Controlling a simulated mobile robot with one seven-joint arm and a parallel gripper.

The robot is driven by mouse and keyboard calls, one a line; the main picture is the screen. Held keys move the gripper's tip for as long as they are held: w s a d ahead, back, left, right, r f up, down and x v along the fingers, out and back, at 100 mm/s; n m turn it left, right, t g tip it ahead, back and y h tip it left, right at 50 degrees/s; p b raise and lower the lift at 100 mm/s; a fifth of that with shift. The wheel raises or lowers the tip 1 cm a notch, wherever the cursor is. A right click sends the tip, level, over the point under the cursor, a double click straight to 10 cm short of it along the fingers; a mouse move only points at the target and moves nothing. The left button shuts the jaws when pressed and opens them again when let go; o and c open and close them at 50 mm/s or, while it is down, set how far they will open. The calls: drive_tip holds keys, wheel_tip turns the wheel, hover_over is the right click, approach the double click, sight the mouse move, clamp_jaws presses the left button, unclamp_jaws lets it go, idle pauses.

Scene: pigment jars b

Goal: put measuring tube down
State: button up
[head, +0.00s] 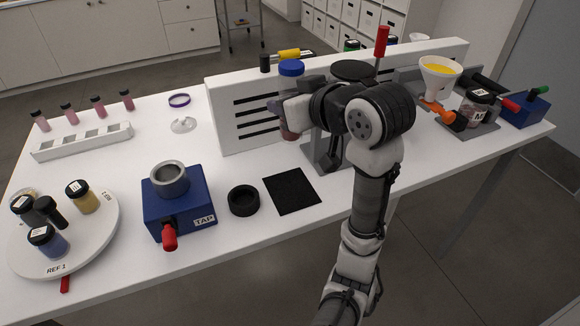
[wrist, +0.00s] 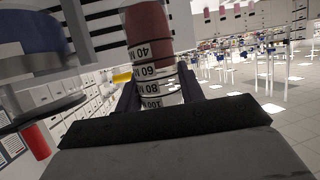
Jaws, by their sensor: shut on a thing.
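The measuring tube (wrist: 148,45) is a clear cylinder with dark number bands and dusky red contents. In the wrist view it stands between the two dark fingers of my gripper (wrist: 158,92), which is shut on it near the 80 and 100 marks. In the head view my gripper (head: 282,106) is in front of the white slotted panel (head: 232,127), above the table. A reddish part of the tube (head: 290,133) shows just below it; the arm hides most of the rest. I cannot tell whether the tube touches anything below.
A black square mat (head: 292,191) and a black ring (head: 243,201) lie on the white table in front. Left of them are a blue tap block (head: 180,208) with a red handle and a round turntable (head: 95,238) with jars. A funnel (head: 438,78) stands at right.

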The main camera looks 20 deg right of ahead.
wheel_tip(320, 180, down, 15)
drive_tip(key=shift+r, duration=0.1)
idle(0.5)
drive_tip(key=o, duration=1.2)
drive_tip(key=shift+o, duration=0.2)
drive_tip(key=shift+r, duration=0.15)
drive_tip(key=b+v, duration=0.1)
drive_tip(key=v, duration=1.1)
